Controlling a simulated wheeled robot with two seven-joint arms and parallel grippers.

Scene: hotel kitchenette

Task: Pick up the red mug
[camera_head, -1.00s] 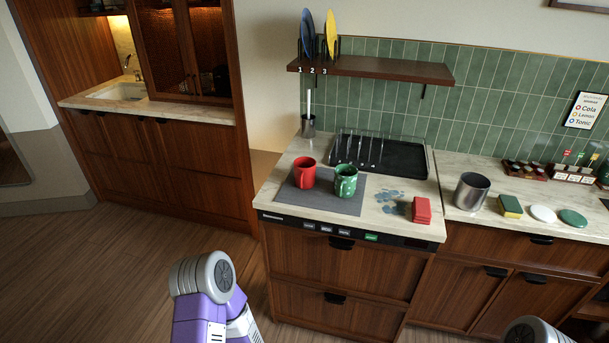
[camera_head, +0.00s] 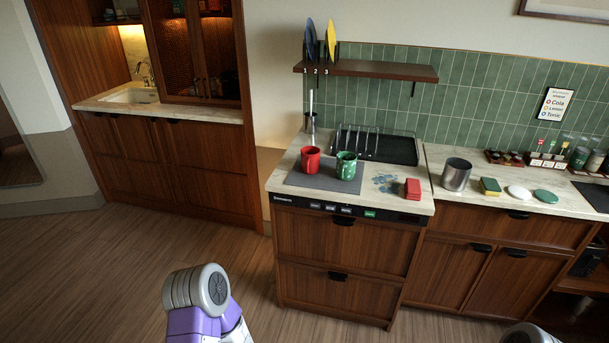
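The red mug (camera_head: 310,159) stands upright on a grey mat (camera_head: 322,181) on the counter, near its left end. A green mug with light spots (camera_head: 346,165) stands just right of it on the same mat. Part of one of my arms shows at the bottom, in purple and grey, well in front of and below the counter. A small grey part of my other arm shows at the bottom right edge. Neither gripper's fingers are in the picture.
Behind the mugs is a black dish rack tray (camera_head: 400,151). Right of the mat are a wet patch (camera_head: 386,180), red folded cloths (camera_head: 412,189), a metal canister (camera_head: 456,175) and a sponge (camera_head: 490,186). A shelf (camera_head: 385,71) hangs above. The floor (camera_head: 120,270) at left is clear.

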